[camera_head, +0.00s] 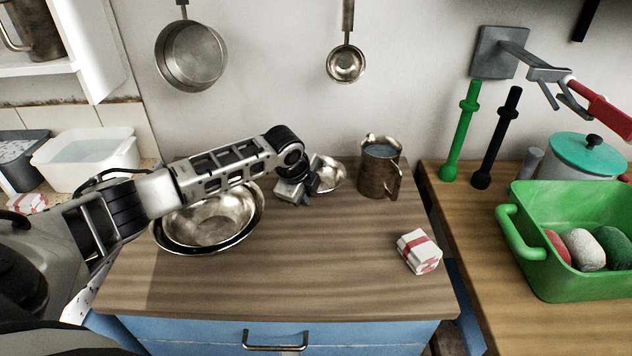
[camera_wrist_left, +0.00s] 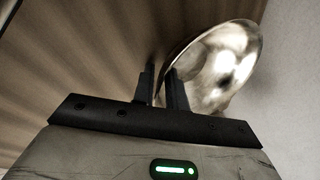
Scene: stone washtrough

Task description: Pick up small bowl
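The small bowl (camera_head: 329,174) is shiny metal and sits at the back of the wooden worktop, in front of the wall. My left gripper (camera_head: 308,192) is at its left side, and the arm passes over the worktop. In the left wrist view the bowl (camera_wrist_left: 228,65) shows tilted at the right. The two dark fingers of the left gripper (camera_wrist_left: 164,85) are close together, with the bowl's near rim between them. The finger tips are partly hidden in the head view, and I cannot tell whether the bowl touches the worktop. My right gripper is not in view.
Larger nested bowls (camera_head: 212,218) stand under my left forearm. A metal jug (camera_head: 377,178) stands right of the small bowl. A red-and-white packet (camera_head: 418,252) lies at the worktop's (camera_head: 300,280) right. A pan (camera_head: 190,58) and ladle (camera_head: 345,65) hang above. The worktop's front middle is clear.

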